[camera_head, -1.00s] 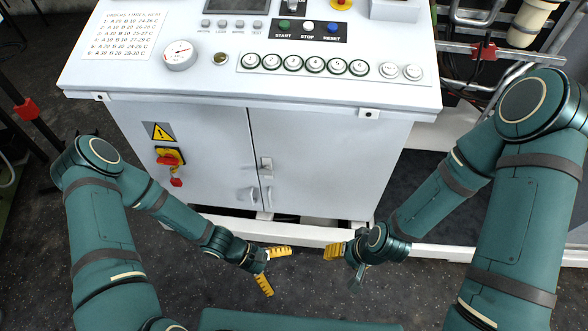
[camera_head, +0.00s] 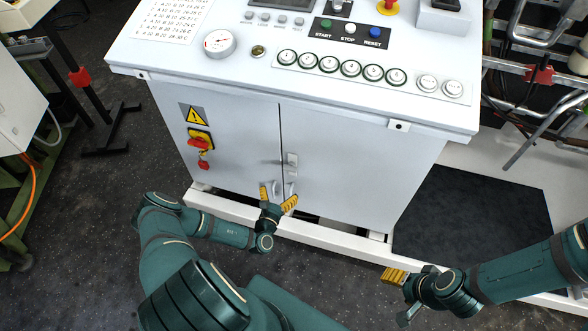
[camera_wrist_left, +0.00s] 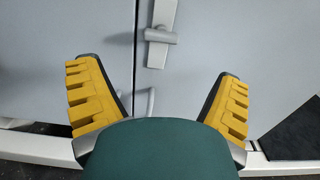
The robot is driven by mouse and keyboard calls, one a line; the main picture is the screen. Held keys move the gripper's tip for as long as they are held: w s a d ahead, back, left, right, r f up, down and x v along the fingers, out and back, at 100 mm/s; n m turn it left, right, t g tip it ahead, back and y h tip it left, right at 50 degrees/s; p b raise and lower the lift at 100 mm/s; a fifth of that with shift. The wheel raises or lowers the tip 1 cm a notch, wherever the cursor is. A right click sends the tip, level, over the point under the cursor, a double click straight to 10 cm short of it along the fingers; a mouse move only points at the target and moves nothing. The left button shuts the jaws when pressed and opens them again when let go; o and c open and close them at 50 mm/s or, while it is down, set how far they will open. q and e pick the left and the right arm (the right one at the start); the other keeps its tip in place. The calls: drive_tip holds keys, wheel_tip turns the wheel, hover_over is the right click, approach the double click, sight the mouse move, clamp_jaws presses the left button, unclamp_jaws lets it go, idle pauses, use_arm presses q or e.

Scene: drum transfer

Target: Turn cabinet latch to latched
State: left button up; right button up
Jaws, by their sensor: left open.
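The cabinet latch (camera_head: 291,161) is a small grey fitting on the front of the white cabinet (camera_head: 235,130), beside the seam between its two doors. In the left wrist view the latch (camera_wrist_left: 160,37) shows a narrow upright plate with a short bar lying across it, roughly level. My left gripper (camera_head: 277,198) is open and empty, just below the latch and in front of the door handles. In the left wrist view its yellow fingers (camera_wrist_left: 158,78) stand wide apart, with the latch above and between them. My right gripper (camera_head: 397,290) is low at the right, away from the cabinet; its finger gap is unclear.
Two small door handles (camera_head: 290,190) sit below the latch, partly behind my left fingers. A red and yellow switch (camera_head: 200,142) is on the left door. The control desk top (camera_head: 300,45) overhangs the doors. A white base rail (camera_head: 320,234) runs along the bottom.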

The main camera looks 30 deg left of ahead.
sight(289, 170)
use_arm(q)
drive_tip(key=b+x, duration=0.3)
drive_tip(key=x, duration=0.8)
drive_tip(key=shift+w+r, duration=0.1)
drive_tip(key=shift+w, duration=0.25)
drive_tip(key=shift+d, duration=0.1)
drive_tip(key=c, duration=1.2)
